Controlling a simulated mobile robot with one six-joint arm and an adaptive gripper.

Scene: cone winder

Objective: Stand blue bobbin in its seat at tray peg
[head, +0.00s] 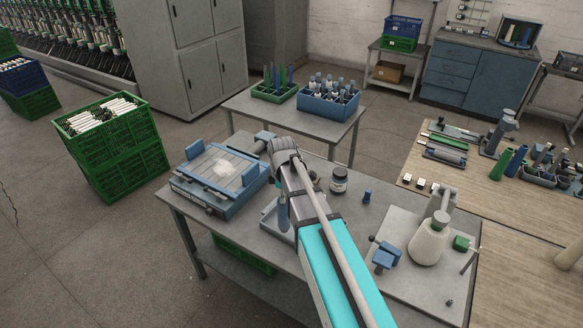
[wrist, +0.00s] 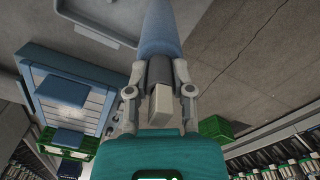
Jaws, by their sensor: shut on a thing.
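My gripper (wrist: 156,82) is shut on the blue bobbin (wrist: 158,32) in the wrist view, one finger on each side of its dark lower part. In the head view the blue bobbin (head: 283,213) hangs roughly upright beside my arm, over or near a shallow grey tray (head: 270,222). The tray's rim also shows at the top left of the wrist view (wrist: 98,36), apart from the bobbin there. My arm hides much of the tray in the head view. I cannot make out the tray peg or its seat.
A blue clamp fixture (head: 212,178) stands left of the tray on the grey table (head: 318,168). A dark jar (head: 339,181) and a small blue piece (head: 366,197) are to the right. A plate (head: 405,265) with a pale cone (head: 428,243) lies farther right.

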